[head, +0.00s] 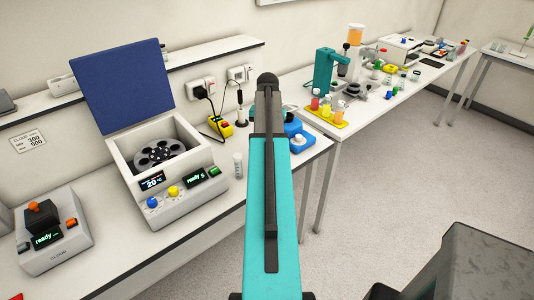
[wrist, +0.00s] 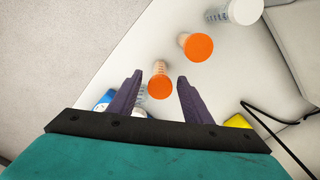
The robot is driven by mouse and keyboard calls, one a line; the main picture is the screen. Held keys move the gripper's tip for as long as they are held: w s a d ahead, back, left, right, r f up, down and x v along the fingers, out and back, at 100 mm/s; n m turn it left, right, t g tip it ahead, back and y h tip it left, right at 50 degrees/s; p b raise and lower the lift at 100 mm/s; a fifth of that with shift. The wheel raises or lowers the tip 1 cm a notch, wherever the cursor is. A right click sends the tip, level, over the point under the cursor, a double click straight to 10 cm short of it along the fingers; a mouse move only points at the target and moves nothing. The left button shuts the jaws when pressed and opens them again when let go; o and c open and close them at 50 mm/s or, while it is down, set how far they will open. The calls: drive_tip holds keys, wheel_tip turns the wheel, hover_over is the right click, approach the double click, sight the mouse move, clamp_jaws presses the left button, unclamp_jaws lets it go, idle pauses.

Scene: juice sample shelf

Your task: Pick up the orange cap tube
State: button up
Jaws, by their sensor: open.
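In the wrist view, an orange-capped tube (wrist: 160,83) stands between the two dark fingers of my gripper (wrist: 159,75), seen from above. The fingers are open and apart from its cap, with nothing held. A second orange-capped tube (wrist: 197,46) stands just beyond, up and to the right, outside the fingers. In the head view my teal arm reaches over the bench and hides these orange-capped tubes and the fingers.
A white-capped tube (wrist: 245,11) stands farther along the same line; a pale-capped tube shows in the head view (head: 238,165). An open centrifuge (head: 117,160) is left of my arm. A blue device (head: 298,138) and a yellow one (head: 221,127) are close by. A cable (wrist: 270,120) lies right.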

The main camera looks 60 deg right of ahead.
idle(0.3)
drive_tip(key=shift+w+d+f+b, duration=0.1)
drive_tip(key=shift+d+f+b, duration=0.05)
drive_tip(key=shift+f+b, duration=2.05)
drive_tip(key=shift+f+p, duration=0.4)
drive_tip(key=shift+p, duration=0.1)
drive_tip(key=shift+c, duration=0.3)
drive_tip(key=c, duration=1)
drive_tip(key=shift+r, duration=0.15)
drive_tip(key=shift+r+p, duration=1.05)
drive_tip(key=shift+r, duration=0.35)
drive_tip(key=shift+s+a+r, duration=0.2)
drive_tip(key=shift+a+r, duration=0.1)
drive_tip(key=shift+a, duration=0.05)
drive_tip(key=s+a+p, duration=0.1)
drive_tip(key=s+a, duration=0.2)
drive_tip(key=a, duration=0.3)
drive_tip(key=s+a+r+p, duration=0.1)
drive_tip(key=s+a+p, duration=0.1)
drive_tip(key=s+a, duration=0.2)
drive_tip(key=a, duration=0.3)
drive_tip(key=shift+s+r, duration=0.15)
drive_tip(key=shift+s, duration=0.1)
